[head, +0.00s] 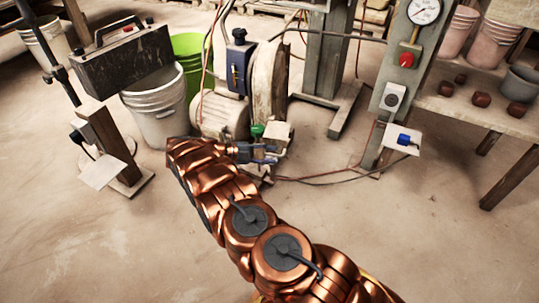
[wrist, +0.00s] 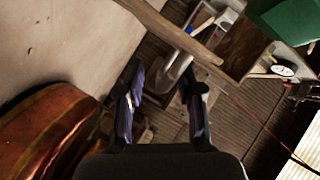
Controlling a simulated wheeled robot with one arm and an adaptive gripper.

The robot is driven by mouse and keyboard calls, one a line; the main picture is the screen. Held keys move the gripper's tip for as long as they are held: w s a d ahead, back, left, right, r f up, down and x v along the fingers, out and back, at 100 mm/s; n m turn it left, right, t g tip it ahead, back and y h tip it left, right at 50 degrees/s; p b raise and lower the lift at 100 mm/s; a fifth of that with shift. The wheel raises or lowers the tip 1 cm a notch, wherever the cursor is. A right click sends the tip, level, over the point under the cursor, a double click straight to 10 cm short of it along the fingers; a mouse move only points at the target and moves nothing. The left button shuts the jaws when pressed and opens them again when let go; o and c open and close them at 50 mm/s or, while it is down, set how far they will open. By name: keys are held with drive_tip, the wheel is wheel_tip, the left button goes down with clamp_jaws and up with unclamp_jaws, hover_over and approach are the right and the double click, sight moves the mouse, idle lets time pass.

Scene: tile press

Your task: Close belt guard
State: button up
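A worn cream rounded cover (head: 268,82), which looks like the belt guard, stands upright beside the motor (head: 225,116) in the head view. I cannot tell how far open it is. My gripper (head: 266,153) is low in front of the motor and cover, close to a small pale block (head: 277,136) with a green part beside it. In the wrist view my gripper (wrist: 162,88) has its two dark fingers spread apart, with nothing clearly held between them. A pale bar (wrist: 172,28) crosses beyond the fingertips; I cannot tell whether it belongs to the guard.
A white bucket (head: 157,108) and a green bin (head: 191,62) stand left of the motor. A post with a gauge (head: 423,11) and red button (head: 406,60) stands right. A bench (head: 478,118) is at far right. Cables lie on the floor; the foreground floor is mostly clear.

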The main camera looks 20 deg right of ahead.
drive_tip(key=shift+r, duration=0.1)
drive_tip(key=shift+r, duration=4.9)
